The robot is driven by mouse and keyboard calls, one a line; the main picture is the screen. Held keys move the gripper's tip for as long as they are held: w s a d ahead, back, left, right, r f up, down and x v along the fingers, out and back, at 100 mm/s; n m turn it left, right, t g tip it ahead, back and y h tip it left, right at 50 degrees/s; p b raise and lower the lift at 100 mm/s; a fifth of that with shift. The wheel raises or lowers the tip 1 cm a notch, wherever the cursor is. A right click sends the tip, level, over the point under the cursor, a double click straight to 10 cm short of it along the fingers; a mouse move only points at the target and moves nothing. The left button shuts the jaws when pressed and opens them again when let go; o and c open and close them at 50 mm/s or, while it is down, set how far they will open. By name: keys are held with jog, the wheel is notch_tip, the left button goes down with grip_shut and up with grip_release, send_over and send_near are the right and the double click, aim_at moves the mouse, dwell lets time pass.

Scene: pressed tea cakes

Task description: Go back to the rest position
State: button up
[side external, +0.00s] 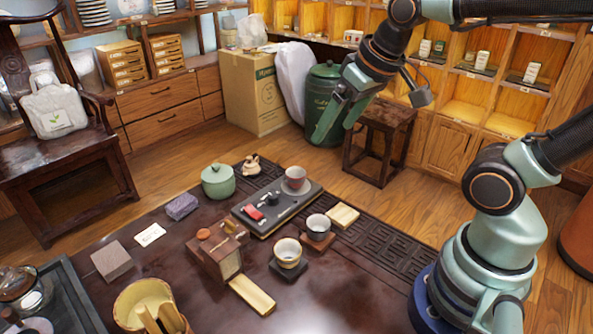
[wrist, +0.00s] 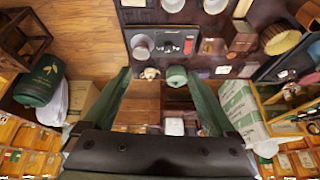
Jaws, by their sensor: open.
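My gripper (side external: 335,112) is raised well above the table in the side external view, in front of the green canister. Its green jaws are open with nothing between them. In the wrist view my gripper (wrist: 160,92) shows its two jaws spread apart at left and right. The dark table (side external: 200,282) is below and to the left of the gripper. A dark tray (side external: 270,221) on it bears a cup (side external: 295,177) and a small red item (side external: 254,213). A green lidded pot (side external: 218,181) stands at the table's far side.
A green canister (side external: 322,95), a cardboard box (side external: 252,92) and a wooden stool (side external: 383,140) stand beyond the table. Wooden shelves (side external: 470,92) line the back right. Two more cups (side external: 318,225) (side external: 288,252) and a wooden box (side external: 217,252) stand on the table.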

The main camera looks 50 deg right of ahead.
jog(key=shift+s+a+f+n, duration=0.15)
jog(key=shift+s+f+n, duration=0.05)
jog(key=shift+s+n, duration=0.35)
dwell(1.1)
